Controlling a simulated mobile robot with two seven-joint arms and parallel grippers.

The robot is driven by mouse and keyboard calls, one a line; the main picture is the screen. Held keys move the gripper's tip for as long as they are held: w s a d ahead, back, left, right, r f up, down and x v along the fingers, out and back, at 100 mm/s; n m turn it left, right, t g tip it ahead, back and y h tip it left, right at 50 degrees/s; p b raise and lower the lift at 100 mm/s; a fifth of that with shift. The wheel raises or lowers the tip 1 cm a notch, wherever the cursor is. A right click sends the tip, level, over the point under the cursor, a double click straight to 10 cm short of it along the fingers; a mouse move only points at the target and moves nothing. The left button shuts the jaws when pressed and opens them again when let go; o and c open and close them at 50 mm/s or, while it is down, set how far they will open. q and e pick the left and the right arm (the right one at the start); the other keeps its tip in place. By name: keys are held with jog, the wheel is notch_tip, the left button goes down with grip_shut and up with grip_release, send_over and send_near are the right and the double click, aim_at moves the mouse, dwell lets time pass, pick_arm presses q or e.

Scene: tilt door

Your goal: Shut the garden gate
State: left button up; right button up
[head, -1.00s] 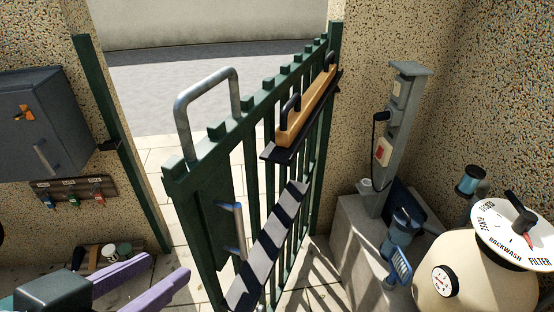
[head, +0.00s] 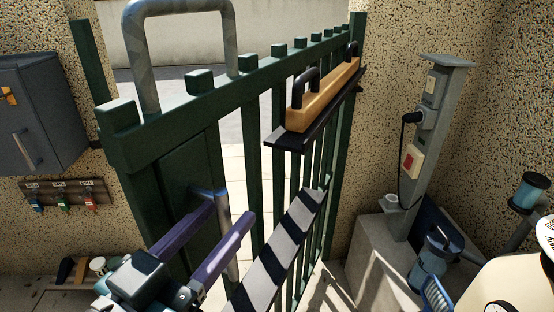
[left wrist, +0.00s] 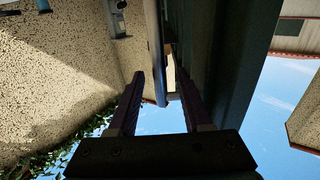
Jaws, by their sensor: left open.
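The green garden gate (head: 160,205) stands ajar in the head view, its free end towards me at the left and its far end by the wall at the right. A grey metal pull handle (head: 222,197) stands upright on its near face. My left gripper (head: 231,212), with purple fingers, is open at this handle. In the left wrist view the handle bar (left wrist: 154,45) runs between the two fingers (left wrist: 158,85); contact cannot be told. The gate (left wrist: 245,50) fills the right of that view. My right gripper is out of view.
A grey loop (head: 185,6) rises from the gate's top. An orange tool (head: 323,95) sits on the gate's ledge. A green post (head: 88,70) and grey cabinet (head: 38,115) are at left. A socket pillar (head: 432,150) and beige tank (head: 510,285) are at right.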

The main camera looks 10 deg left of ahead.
pick_arm(q)
jog(key=shift+x, duration=2.2)
jog(key=shift+c, duration=0.4)
grip_shut()
